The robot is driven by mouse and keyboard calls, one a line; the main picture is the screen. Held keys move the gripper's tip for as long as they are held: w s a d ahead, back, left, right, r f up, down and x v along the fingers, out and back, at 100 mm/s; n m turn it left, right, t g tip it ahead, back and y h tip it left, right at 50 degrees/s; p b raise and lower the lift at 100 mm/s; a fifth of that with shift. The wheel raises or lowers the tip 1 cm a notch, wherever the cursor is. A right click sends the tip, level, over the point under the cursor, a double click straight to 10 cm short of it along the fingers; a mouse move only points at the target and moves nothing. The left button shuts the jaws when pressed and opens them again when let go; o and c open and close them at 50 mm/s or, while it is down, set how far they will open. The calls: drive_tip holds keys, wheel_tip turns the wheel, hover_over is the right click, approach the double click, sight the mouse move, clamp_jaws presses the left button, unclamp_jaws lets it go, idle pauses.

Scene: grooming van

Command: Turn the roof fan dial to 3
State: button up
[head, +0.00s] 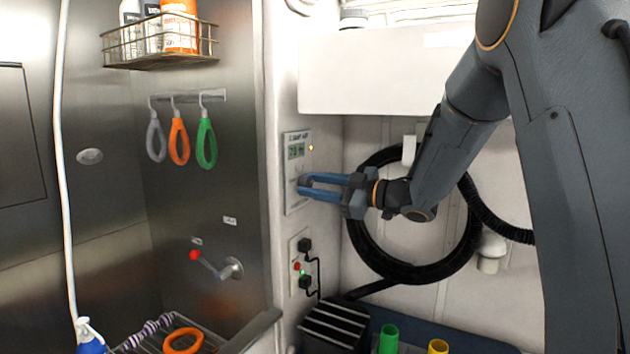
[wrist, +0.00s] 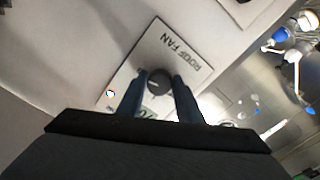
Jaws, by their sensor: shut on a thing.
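The roof fan panel (head: 297,172) is a pale plate on the narrow white wall, with a small green display in its upper part. In the wrist view the panel (wrist: 172,50) carries the words "ROOF FAN". A dark round dial (wrist: 159,82) sits on it between my fingertips. My gripper (head: 304,186) reaches the panel from the right, and its blue fingers are shut on the dial. My gripper also shows in the wrist view (wrist: 158,84). The dial's numbers and its setting cannot be read. In the head view the fingers mostly hide the dial.
A socket plate (head: 298,266) with black plugs and cords is below the panel. A coiled black hose (head: 368,247) hangs behind my gripper. A white cabinet (head: 385,75) juts out above. A red-tipped lever (head: 212,265) is on the steel wall at left.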

idle(0.4)
drive_tip(key=o, duration=1)
drive_tip(key=b+v, duration=0.2)
drive_tip(key=v, duration=0.5)
drive_tip(key=shift+s+d, duration=0.2)
drive_tip(key=shift+d, duration=0.15)
